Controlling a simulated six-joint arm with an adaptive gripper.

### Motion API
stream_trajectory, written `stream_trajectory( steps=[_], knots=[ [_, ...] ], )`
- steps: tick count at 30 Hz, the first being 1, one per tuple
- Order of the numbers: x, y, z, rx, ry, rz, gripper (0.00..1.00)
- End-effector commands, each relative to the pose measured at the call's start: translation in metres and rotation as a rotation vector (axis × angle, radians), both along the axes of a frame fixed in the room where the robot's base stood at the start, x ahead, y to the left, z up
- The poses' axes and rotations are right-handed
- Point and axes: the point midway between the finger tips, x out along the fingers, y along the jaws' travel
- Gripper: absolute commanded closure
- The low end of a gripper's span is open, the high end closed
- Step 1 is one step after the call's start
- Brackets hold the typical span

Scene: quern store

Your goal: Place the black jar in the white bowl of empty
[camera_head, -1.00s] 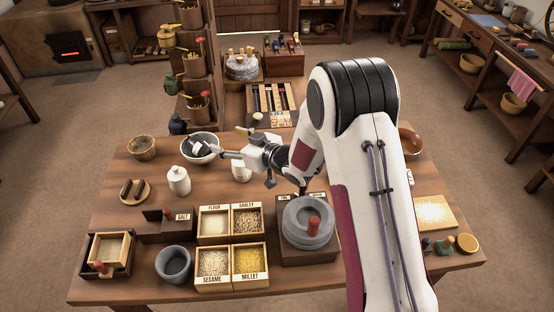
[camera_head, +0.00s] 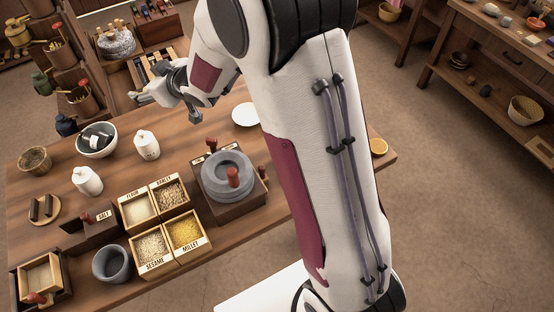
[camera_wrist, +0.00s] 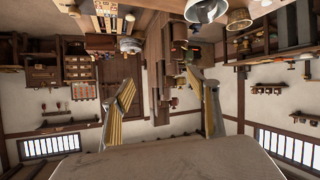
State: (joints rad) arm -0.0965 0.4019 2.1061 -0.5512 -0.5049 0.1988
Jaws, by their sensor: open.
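The black jar (camera_head: 97,139) lies tilted inside the white bowl (camera_head: 98,154) on the left rear part of the table. The bowl's rim surrounds it. My gripper (camera_head: 138,97) is raised beyond the bowl's right side in the head view, apart from bowl and jar. In the wrist view my gripper (camera_wrist: 165,100) has its two fingers spread wide with nothing between them. A pale bowl, likely the white bowl (camera_wrist: 205,12), shows at the top edge of the wrist view.
A wicker basket (camera_head: 35,160) stands left of the bowl. Grain boxes (camera_head: 152,247) and a stone quern (camera_head: 228,178) fill the table's middle. A white plate (camera_head: 245,115) lies behind. Shelving stands at the back left.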

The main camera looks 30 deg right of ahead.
Motion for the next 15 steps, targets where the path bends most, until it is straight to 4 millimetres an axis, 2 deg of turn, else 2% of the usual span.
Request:
stream_trajectory(
  steps=[1,6,15],
  knots=[
    [-0.005,-0.009,0.011,-0.011,0.003,-0.024,0.40],
    [-0.025,-0.036,0.033,-0.046,0.040,-0.101,0.40],
    [-0.075,-0.078,0.066,-0.086,0.116,-0.228,0.40]
  ],
)
